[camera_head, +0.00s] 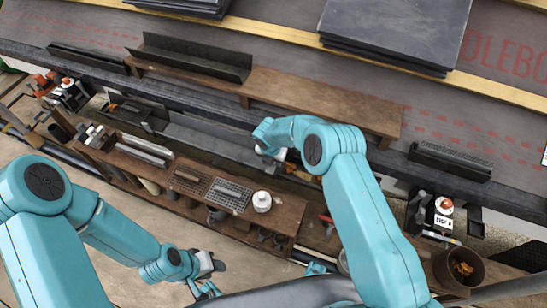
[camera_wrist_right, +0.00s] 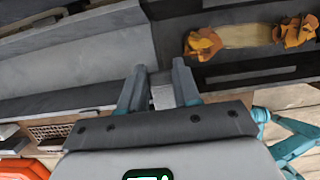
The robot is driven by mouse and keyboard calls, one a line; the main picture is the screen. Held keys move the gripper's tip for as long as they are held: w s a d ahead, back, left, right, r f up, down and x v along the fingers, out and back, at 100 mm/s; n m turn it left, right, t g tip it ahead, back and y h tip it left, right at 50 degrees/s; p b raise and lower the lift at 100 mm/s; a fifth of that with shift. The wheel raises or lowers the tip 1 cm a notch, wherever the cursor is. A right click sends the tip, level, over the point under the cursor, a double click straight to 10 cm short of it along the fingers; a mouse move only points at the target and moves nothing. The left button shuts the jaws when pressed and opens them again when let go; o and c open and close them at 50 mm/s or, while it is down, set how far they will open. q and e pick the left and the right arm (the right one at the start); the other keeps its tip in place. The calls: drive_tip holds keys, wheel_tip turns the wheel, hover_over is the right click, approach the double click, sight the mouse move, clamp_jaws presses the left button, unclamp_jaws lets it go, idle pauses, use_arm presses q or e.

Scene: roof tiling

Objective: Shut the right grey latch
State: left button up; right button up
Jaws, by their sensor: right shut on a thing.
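My right gripper (camera_head: 270,158) reaches down to the gutter line in the middle of the head view, and my own arm hides much of that spot. The latch sits by the edge of a grey gutter length (camera_wrist_right: 80,60). Whether it is shut cannot be told. My left gripper (camera_head: 205,280) hangs low at the front, away from the gutter; its jaw opening is unclear.
A dark gutter section with dry leaves (camera_wrist_right: 205,43) lies right of the fingers. A wooden tool bench (camera_head: 275,212) with a white jar (camera_head: 262,201) stands before the gutter. A wooden plank (camera_head: 310,104) lies behind. A bucket (camera_head: 458,268) stands front right.

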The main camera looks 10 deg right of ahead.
sight(270, 170)
idle(0.4)
drive_tip(key=o, duration=1.1)
drive_tip(key=shift+f, duration=0.1)
drive_tip(key=shift+c, duration=0.2)
drive_tip(key=p+v, duration=0.3)
drive_tip(key=v, duration=1.3)
drive_tip(key=shift+r+p, duration=0.25)
drive_tip(key=shift+p, duration=0.1)
drive_tip(key=shift+w, duration=0.1)
